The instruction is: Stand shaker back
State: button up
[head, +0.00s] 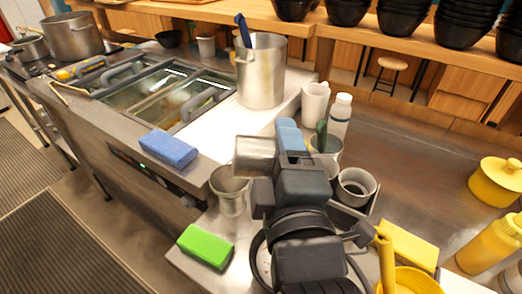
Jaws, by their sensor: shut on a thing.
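A silver metal cylinder, which looks like the shaker (254,157), lies sideways at the front of my gripper (288,142) in the head view. My gripper is shut on it, with the cylinder sticking out to the left. It appears to be above the counter, beyond and above an upright metal cup (229,194). My black wrist and the gripper's body hide the shaker's right end and the counter behind them. A black holder (345,212) with grey cups (356,187) stands just right of the gripper.
A white bottle (340,115) and a white container (314,103) stand behind the gripper. A tall steel pot (261,75) stands further back. Blue (168,149) and green (206,246) sponges lie left. Yellow containers (497,184) stand right. The steel counter between (425,170) is clear.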

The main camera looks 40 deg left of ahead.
jog(key=shift+w+a+r+n, duration=0.1)
jog(key=shift+w+r+n, duration=0.25)
jog(key=shift+n, duration=0.35)
jog(key=n+b, duration=0.2)
jog(key=n, duration=0.4)
jog(key=a+r+n+b, duration=0.1)
jog(key=n+b, duration=0.2)
jog(key=n, duration=0.3)
jog(key=w+n+b, duration=0.1)
jog(key=n+b, duration=0.1)
jog(key=n, duration=0.4)
jog(key=shift+a+r+n+b, duration=0.2)
jog(key=shift+r+n+b, duration=0.15)
jog(key=shift+r+n, duration=0.05)
